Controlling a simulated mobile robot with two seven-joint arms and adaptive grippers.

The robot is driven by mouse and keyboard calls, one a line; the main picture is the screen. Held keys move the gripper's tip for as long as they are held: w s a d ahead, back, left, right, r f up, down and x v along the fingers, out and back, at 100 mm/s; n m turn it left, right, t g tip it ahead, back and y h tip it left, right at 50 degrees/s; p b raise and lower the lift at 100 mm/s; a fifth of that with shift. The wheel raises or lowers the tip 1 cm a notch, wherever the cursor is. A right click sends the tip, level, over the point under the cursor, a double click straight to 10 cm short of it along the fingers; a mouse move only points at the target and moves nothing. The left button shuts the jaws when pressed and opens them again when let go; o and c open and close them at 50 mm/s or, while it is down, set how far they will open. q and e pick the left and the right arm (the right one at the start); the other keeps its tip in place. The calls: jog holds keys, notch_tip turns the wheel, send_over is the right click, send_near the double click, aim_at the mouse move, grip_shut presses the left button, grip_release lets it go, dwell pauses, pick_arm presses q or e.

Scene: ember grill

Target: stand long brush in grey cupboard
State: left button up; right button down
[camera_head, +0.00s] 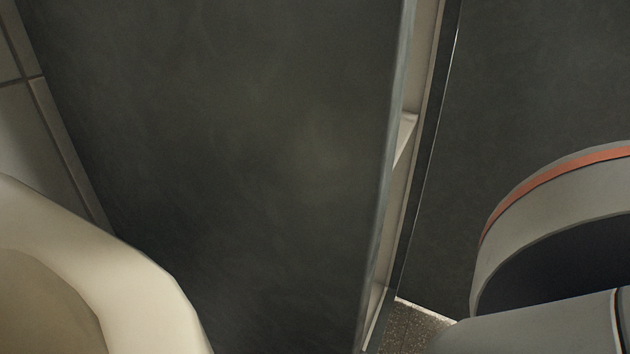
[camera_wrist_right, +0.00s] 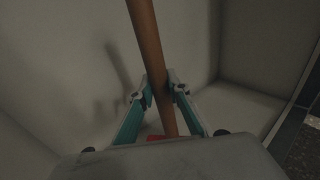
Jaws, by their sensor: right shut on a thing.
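The grey cupboard (camera_head: 250,150) fills the middle of the head view as a large dark panel. A narrow opening beside the panel shows its pale interior and a shelf edge (camera_head: 406,138). In the right wrist view, my right gripper (camera_wrist_right: 163,88) is shut on the brown handle of the long brush (camera_wrist_right: 148,38). The handle runs up between the teal fingers and leans slightly to the left in the picture. Its upper end is out of frame, and its lower part is hidden behind my wrist. Pale walls (camera_wrist_right: 60,70) surround the gripper. My left gripper is not in view.
A second dark panel (camera_head: 520,90) stands right of the opening. Speckled floor (camera_head: 408,326) shows below it, and also at the right edge of the wrist view. A pale rounded shape fills the lower left; I cannot tell what it is.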

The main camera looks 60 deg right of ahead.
jog(key=shift+w+f, duration=0.1)
jog(key=shift+f, duration=0.1)
jog(key=shift+f, duration=0.1)
jog(key=c, duration=1.9)
grip_release()
